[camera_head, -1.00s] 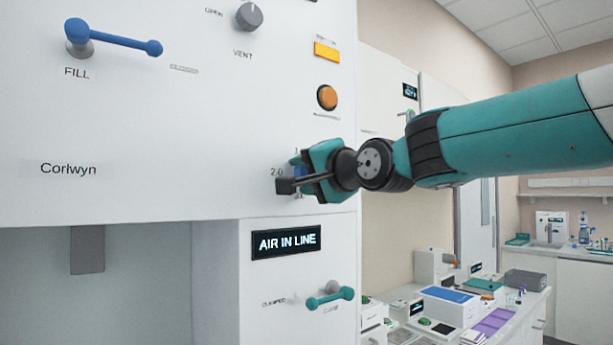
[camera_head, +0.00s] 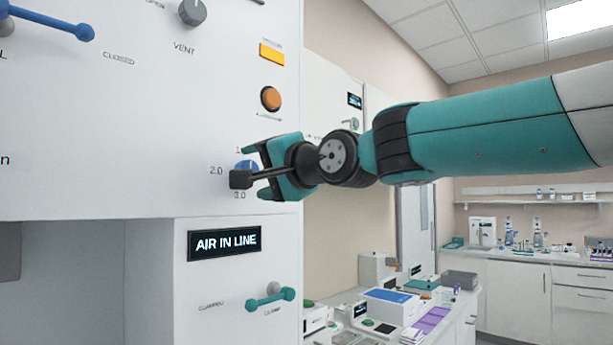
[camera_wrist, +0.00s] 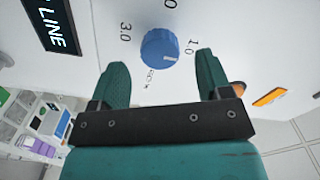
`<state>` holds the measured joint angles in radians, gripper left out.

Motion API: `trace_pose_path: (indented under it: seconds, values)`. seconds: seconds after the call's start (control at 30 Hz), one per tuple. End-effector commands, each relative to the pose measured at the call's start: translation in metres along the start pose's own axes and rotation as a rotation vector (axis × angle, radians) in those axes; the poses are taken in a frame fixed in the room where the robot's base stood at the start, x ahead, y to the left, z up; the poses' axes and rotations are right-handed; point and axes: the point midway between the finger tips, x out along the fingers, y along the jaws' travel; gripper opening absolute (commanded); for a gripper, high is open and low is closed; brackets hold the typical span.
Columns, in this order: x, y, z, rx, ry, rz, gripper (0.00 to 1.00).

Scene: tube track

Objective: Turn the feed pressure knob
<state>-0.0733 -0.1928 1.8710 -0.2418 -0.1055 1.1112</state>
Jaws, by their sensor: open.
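The feed pressure knob is a round blue knob (camera_wrist: 160,48) on the white panel (camera_head: 100,150), with scale marks 1.0, 2.0 and 3.0 around it. In the wrist view it sits ahead of my gripper (camera_wrist: 162,80), roughly midway between the two teal fingers and a little beyond their tips. My gripper is open and nothing is between the fingers. In the head view my gripper (camera_head: 250,165) covers most of the blue knob (camera_head: 246,165). Contact with the panel cannot be told there.
An orange button (camera_head: 270,98) and a yellow label (camera_head: 271,54) are above the knob. A grey vent knob (camera_head: 192,12) and blue fill lever (camera_head: 50,20) are upper left. A cluttered bench stands behind at right.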

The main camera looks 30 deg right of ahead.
Motion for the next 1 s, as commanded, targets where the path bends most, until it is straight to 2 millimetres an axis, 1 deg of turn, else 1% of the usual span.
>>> trace_pose_path:
  seconds: [0.03,0.07,0.1,0.3,0.37,0.57,0.87,0.93,0.97,1.0]
  values:
    - [-0.015,0.004,0.001,-0.002,0.005,-0.004,0.71]
    - [-0.022,0.005,0.002,-0.002,0.006,-0.004,0.71]
    - [-0.024,0.008,0.003,-0.001,0.004,-0.004,0.71]
    - [-0.048,0.009,0.003,-0.002,0.004,-0.004,0.71]
    - [-0.047,0.008,0.002,0.002,0.002,-0.006,0.71]
    - [-0.053,0.007,0.001,0.007,-0.003,-0.008,0.71]
    - [-0.07,0.008,0.003,0.001,0.001,-0.005,0.71]
    - [-0.075,0.009,0.004,-0.002,0.005,-0.002,0.71]
    - [-0.085,0.003,-0.001,-0.003,0.01,-0.001,0.71]
    - [-0.095,0.002,-0.003,-0.002,0.012,0.0,0.71]
